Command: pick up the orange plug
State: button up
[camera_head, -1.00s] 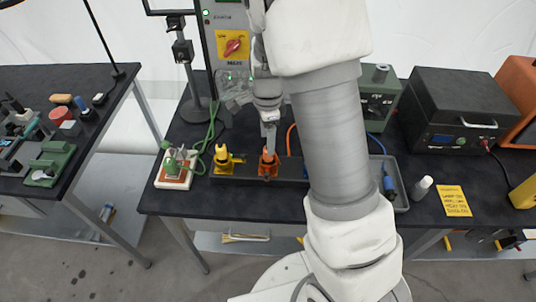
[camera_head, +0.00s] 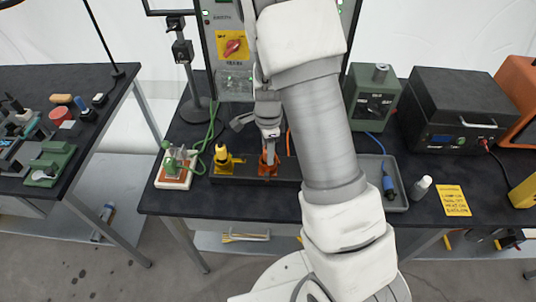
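The orange plug (camera_head: 268,164) stands upright in a dark, low block (camera_head: 285,172) on the middle table. My gripper (camera_head: 269,146) is pointed down directly at the top of the plug, and its fingers overlap the plug's upper part in this view. The fingers are small here, so I cannot tell whether they are open, or shut on the plug. My arm hides the right end of the block.
A yellow plug (camera_head: 222,153) stands left of the orange one in the block. A grey tray (camera_head: 397,200) holds a blue-handled tool. A control panel (camera_head: 233,70) rises behind.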

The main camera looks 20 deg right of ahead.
grip_shut()
